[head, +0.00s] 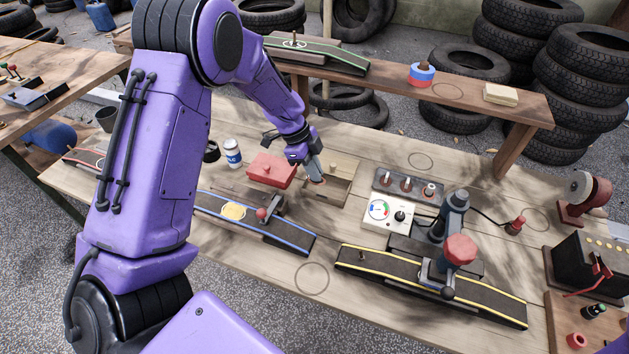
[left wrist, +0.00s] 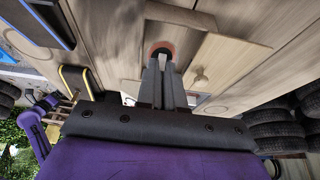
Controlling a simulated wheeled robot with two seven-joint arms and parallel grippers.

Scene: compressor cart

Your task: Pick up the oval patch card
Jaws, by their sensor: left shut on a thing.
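My left gripper (head: 316,176) reaches down at the shallow wooden box (head: 343,197) in the middle of the bench. In the left wrist view its fingers (left wrist: 165,60) are closed together on the oval patch card (left wrist: 161,45), a small dark piece with an orange-red rim. The card is at the fingertips, over or in the box; I cannot tell whether it touches the bottom. In the head view the fingers mostly hide it. My right gripper is not in view.
A white gauge box (head: 387,214) and a yellow-edged strip (head: 480,300) lie right. A wooden piece with a knob (left wrist: 198,78) is beside the fingers.

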